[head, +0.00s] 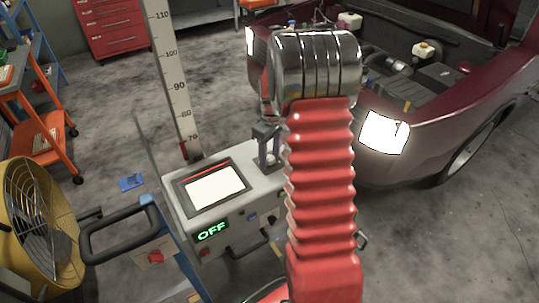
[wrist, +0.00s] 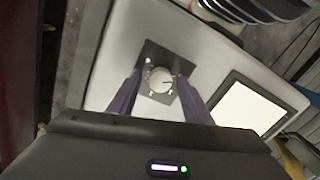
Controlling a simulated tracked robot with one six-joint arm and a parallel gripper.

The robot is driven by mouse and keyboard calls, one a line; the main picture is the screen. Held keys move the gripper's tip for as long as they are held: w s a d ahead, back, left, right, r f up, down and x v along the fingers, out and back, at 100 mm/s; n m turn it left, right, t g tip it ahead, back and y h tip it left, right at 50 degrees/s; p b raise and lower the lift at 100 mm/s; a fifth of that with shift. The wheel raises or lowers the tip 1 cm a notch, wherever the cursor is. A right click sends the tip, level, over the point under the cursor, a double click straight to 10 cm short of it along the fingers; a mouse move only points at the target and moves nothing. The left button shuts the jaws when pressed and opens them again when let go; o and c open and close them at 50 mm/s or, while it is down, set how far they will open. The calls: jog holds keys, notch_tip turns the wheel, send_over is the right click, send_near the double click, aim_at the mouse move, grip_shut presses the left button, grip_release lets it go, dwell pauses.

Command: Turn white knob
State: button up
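Small gaps seem to show between fingers and knob; contact is not clear. In the head view my gripper (head: 270,163) points down at the top of the grey console (head: 258,186), right of its screen.
The console has a lit white screen (head: 214,187) and a green OFF display (head: 212,231). A tall measuring scale (head: 172,75) stands behind it. A dark red car (head: 440,125) with open bonnet is at right, a yellow fan (head: 38,225) at left.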

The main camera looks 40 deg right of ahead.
jog(key=c, duration=0.9)
jog(key=shift+m, duration=0.3)
jog(key=m, duration=0.8)
jog(key=shift+m, duration=0.3)
jog(key=o, duration=1)
jog(key=shift+r+t, duration=0.1)
jog(key=shift+t, duration=0.2)
